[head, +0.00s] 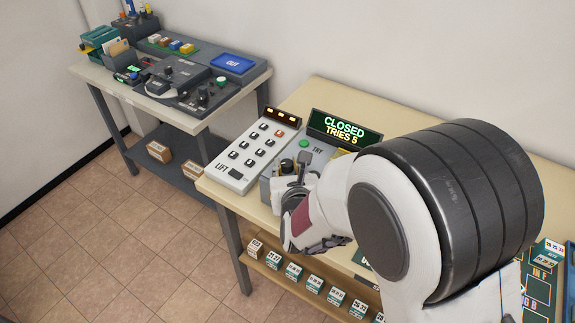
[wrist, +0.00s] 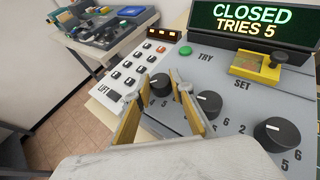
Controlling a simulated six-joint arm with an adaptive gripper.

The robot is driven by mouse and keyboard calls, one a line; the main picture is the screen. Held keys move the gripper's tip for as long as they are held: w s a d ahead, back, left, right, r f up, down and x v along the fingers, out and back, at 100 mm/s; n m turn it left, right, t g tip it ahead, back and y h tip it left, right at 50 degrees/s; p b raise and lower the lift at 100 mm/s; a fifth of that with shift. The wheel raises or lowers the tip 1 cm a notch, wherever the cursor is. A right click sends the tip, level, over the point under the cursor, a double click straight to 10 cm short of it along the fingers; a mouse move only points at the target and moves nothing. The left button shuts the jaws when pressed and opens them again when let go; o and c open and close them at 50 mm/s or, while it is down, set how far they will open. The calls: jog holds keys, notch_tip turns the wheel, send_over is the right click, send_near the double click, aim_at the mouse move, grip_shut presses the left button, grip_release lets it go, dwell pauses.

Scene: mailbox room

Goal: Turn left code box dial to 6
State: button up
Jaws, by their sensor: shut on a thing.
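The grey code box (wrist: 228,88) carries a lit display (wrist: 242,22) reading CLOSED, TRIES 5. Its left dial (wrist: 161,85) is a black round knob at the left of a row in the wrist view. My gripper (wrist: 159,80) has one finger on each side of this knob and is shut on it. Digits show around the dial, but its pointer and setting are too small and partly covered to read. The middle dial (wrist: 207,104) and right dial (wrist: 276,134) stand to the right, untouched. In the head view my gripper (head: 297,172) is over the box's left end, and my arm hides the dials.
A green TRY button (wrist: 185,50) and a yellow SET part (wrist: 256,66) sit behind the dials. A white keypad marked LIFT (head: 257,152) is close on the left. A second bench (head: 127,92) with devices stands farther left. Labelled boxes (head: 293,271) line the lower shelf.

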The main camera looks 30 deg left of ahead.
jog(key=o, duration=1.1)
jog(key=shift+s+r, duration=0.1)
jog(key=v, duration=1.1)
jog(key=shift+s+d, duration=0.25)
jog(key=shift+s, duration=0.05)
jog(key=shift+r, duration=0.1)
